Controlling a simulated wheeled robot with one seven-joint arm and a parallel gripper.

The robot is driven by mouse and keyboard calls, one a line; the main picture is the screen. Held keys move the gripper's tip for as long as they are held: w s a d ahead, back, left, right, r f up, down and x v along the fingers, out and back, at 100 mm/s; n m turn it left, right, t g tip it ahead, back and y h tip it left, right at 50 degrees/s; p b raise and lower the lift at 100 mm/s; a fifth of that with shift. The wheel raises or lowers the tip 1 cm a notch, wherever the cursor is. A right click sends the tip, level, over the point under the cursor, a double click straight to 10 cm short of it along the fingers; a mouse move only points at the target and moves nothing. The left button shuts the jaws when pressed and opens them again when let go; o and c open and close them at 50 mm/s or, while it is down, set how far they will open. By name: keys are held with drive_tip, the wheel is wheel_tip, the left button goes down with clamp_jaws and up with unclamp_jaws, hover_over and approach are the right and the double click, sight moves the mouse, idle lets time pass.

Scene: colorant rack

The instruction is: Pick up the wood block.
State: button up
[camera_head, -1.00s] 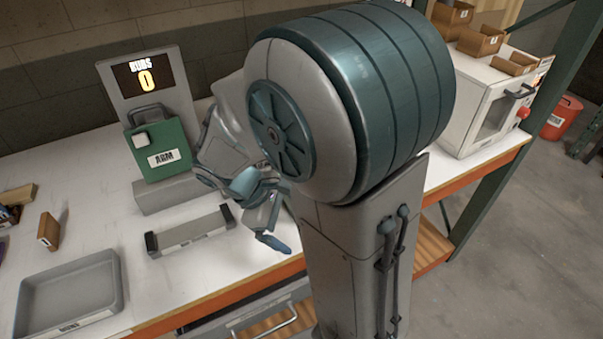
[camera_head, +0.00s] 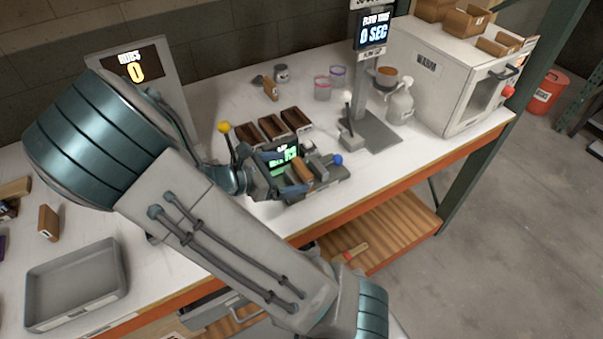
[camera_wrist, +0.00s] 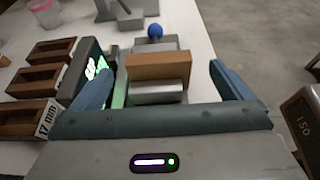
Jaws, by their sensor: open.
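A brown wood block (camera_wrist: 158,66) lies across a grey fixture in the wrist view, behind a pale metal bar (camera_wrist: 157,93). It also shows on the device with the green display in the head view (camera_head: 302,168). My gripper (camera_wrist: 163,75) is open, its two blue fingers on either side of the block with gaps between. The block appears to rest on the fixture, not gripped. In the head view my arm reaches over the bench and hides part of the device.
Brown trays (camera_head: 271,127) sit behind the device. A yellow-knobbed lever (camera_head: 224,128) and a blue knob (camera_head: 337,159) flank it. A stand with a display (camera_head: 372,32) and a white oven (camera_head: 440,85) are to the right. A grey tray (camera_head: 77,286) is at left.

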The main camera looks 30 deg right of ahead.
sight(298, 169)
drive_tip(key=shift+p+x, duration=0.4)
drive_tip(key=shift+x, duration=2.95)
drive_tip(key=shift+w, duration=0.1)
drive_tip(key=c, duration=1.1)
drive_tip(key=shift+r, duration=0.1)
drive_tip(key=shift+c, duration=0.2)
